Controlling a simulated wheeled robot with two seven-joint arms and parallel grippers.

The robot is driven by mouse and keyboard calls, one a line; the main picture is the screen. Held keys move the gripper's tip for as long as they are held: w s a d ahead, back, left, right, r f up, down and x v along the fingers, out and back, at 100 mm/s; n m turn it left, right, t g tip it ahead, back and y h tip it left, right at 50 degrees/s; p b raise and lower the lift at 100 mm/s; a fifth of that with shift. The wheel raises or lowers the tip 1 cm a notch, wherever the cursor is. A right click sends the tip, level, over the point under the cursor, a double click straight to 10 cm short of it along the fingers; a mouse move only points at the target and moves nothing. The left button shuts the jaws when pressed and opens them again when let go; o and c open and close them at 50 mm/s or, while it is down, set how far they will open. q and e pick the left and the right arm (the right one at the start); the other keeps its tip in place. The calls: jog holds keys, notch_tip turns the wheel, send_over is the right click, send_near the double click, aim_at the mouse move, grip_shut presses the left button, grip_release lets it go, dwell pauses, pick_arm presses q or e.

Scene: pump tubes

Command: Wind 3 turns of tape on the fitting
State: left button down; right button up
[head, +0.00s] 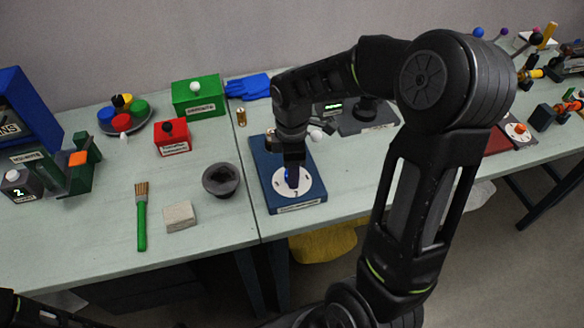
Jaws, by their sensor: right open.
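A blue board (268,194) with a label at its front edge lies near the seam between the tables. On it is a white dial disc (309,190) with dark marks. A blue part shows at the disc's centre, mostly hidden by my right gripper. My right gripper (292,178) points down over the disc, its jaws open around or just above that part; I cannot tell if they touch it. A white ball (315,135) shows at the board's back, partly hidden. I cannot make out the tape or its turns. My left gripper is out of view; a dark arm part shows at lower left.
Left of the board stand a dark grey bowl (221,179), a beige block (180,216), a green-handled brush (142,218), and red (172,141) and green (199,99) boxes. A dark board (374,126) lies to the right. The front left tabletop is clear.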

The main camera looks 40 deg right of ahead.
jog(key=n+p, duration=0.1)
jog(key=n, duration=0.1)
jog(key=shift+r+n, duration=0.1)
jog(key=shift+n, duration=0.7)
jog(key=shift+c, duration=0.2)
grip_shut()
